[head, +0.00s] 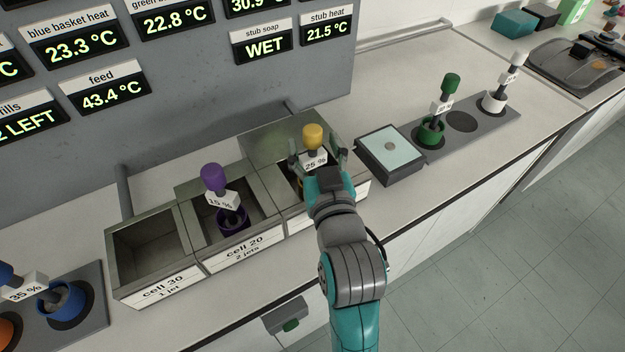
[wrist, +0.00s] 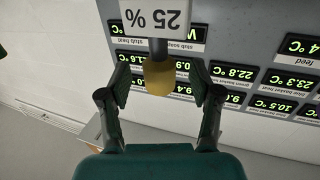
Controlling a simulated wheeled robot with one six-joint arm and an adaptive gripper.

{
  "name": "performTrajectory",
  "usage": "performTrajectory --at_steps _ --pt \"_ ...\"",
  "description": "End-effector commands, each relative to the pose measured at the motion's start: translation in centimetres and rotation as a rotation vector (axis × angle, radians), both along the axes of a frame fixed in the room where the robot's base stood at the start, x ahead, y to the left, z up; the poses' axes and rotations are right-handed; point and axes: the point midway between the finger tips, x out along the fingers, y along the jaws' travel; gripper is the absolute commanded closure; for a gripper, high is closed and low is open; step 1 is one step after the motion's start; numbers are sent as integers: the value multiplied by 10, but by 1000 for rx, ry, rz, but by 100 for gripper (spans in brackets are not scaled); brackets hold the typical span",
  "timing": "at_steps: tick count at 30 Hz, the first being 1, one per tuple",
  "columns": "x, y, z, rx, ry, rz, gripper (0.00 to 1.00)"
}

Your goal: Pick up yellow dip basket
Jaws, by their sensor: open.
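The yellow dip basket has a yellow knob (head: 313,135) on top and a white tag reading 25 %. It stands at the rightmost metal cell (head: 272,152); its lower part is largely hidden by my arm and gripper. My gripper (head: 318,160) is open around the upper part of the basket, with a finger on either side. In the wrist view the yellow knob (wrist: 159,78) shows between the two open fingers of my gripper (wrist: 162,88), with space on both sides.
A purple basket (head: 213,178) tagged 15 % stands in cell 20, and cell 30 (head: 152,252) is empty. A box with a pale top (head: 390,146) lies right of the cells. Green (head: 451,82) and white (head: 517,59) baskets stand in a grey holder. A display wall rises behind.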

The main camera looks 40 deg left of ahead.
Motion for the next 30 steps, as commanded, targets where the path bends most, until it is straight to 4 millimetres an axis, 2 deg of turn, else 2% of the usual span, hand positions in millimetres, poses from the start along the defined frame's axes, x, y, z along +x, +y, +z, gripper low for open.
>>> performTrajectory --at_steps 5,13,14,21,30 --pt "12 14 0 0 -1 -1 36" --pt "14 16 0 0 -1 -1 36" --pt "14 16 0 0 -1 -1 41" --pt "14 16 0 0 -1 -1 100" --pt "14 16 1 1 -2 -1 100"
